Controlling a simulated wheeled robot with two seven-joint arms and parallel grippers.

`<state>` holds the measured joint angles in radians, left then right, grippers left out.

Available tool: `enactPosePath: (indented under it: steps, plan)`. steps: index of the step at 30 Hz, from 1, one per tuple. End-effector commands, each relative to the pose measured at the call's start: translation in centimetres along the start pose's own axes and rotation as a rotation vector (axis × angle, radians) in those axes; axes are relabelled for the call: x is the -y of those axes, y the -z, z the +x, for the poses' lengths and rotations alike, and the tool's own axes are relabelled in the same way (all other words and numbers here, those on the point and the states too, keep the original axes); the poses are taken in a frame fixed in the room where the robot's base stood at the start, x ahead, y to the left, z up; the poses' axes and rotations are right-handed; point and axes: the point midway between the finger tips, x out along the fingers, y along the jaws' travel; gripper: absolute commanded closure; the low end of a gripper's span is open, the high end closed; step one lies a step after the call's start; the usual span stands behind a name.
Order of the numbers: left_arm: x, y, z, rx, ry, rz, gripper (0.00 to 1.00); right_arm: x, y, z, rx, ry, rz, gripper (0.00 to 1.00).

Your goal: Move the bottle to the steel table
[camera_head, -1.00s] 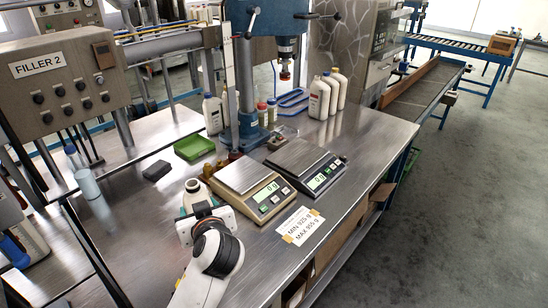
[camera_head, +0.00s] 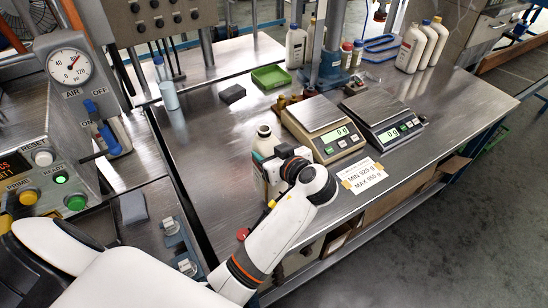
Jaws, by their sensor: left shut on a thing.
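A white bottle (camera_head: 264,139) without a cap stands upright over the near left part of the steel table (camera_head: 212,150), just left of the scales. My left gripper (camera_head: 270,166) is shut on the bottle from the near side. The gripper and wrist hide much of the bottle's lower part, so I cannot tell whether its base touches the table. My right gripper is not in view.
A beige scale (camera_head: 323,128) and a dark scale (camera_head: 383,115) sit right of the bottle, near a paper label (camera_head: 361,176). A green tray (camera_head: 271,77) and dark block (camera_head: 232,93) lie behind. Capped white bottles (camera_head: 424,46) stand at the back right.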

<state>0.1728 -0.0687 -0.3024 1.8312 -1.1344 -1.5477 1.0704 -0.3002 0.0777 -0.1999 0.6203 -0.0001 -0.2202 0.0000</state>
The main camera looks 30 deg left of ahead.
Motion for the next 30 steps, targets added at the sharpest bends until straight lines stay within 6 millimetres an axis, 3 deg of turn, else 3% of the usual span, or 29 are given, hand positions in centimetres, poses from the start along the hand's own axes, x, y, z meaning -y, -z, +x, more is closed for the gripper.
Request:
enactPosePath:
  steps: [12,23,24,27,30]
  plan:
    - [0.0,3.6,1.6,0.004,0.002,-0.002,1.00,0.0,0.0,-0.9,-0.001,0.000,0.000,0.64]
    - [0.1,4.1,1.7,0.004,0.003,-0.005,1.00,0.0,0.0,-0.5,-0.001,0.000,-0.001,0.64]
    - [0.0,4.2,1.8,0.000,0.002,-0.002,0.41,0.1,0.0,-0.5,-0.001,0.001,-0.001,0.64]
    - [0.0,4.1,1.7,0.000,0.002,-0.001,0.24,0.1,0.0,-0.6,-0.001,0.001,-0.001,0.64]
    - [0.0,4.1,1.7,0.000,0.002,-0.001,0.22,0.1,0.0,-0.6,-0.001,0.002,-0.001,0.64]
